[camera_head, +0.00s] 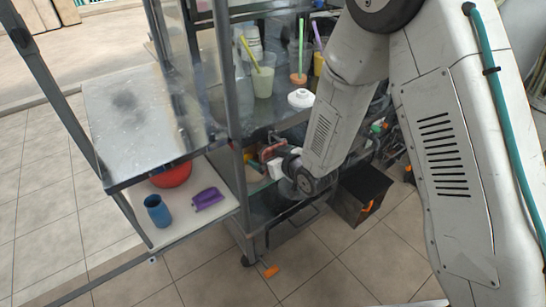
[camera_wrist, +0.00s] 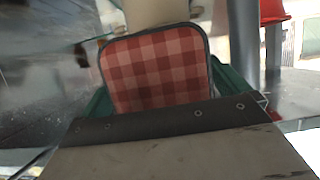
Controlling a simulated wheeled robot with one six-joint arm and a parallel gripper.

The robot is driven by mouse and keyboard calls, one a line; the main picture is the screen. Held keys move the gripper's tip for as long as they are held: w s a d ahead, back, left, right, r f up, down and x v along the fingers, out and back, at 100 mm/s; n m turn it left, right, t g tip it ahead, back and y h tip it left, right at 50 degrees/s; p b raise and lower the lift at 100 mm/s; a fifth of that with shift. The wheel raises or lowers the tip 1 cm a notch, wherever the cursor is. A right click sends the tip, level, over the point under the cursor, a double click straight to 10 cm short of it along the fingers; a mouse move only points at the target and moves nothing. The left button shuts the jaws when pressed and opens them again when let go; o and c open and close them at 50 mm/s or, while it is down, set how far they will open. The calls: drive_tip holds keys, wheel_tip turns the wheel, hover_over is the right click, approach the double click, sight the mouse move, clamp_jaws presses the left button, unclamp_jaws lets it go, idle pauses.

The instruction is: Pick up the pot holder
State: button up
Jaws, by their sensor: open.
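The pot holder (camera_wrist: 155,68) is a red checkered square with rounded corners and a dark border. It fills the upper middle of the wrist view, facing the camera. In the head view a small red patch (camera_head: 268,151) on the cart's shelf appears to be the same pot holder, partly hidden by my arm. My gripper (camera_head: 274,162) is at this patch, with its jaws open. In the wrist view a pale panel with a dark, screwed edge covers the pot holder's lower edge. I cannot tell whether the jaws touch it.
Cart posts (camera_head: 235,150) stand close left of my gripper. A side shelf (camera_head: 180,225) holds a blue cup (camera_head: 157,211), a purple scoop (camera_head: 207,198) and a red bowl (camera_head: 172,175). Drinks (camera_head: 263,80) stand on the counter above. A black bin (camera_head: 358,195) is at right.

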drive_tip(key=shift+c, duration=0.3)
drive_tip(key=c, duration=0.7)
drive_tip(key=shift+c, duration=0.2)
drive_tip(key=shift+r, duration=0.1)
drive_tip(key=shift+w+r, duration=0.1)
drive_tip(key=shift+r, duration=0.45)
drive_tip(key=s+d, duration=0.4)
drive_tip(key=s, duration=0.3)
wheel_tip(320, 180, up, 14)
drive_tip(key=shift+w+d+f, duration=0.15)
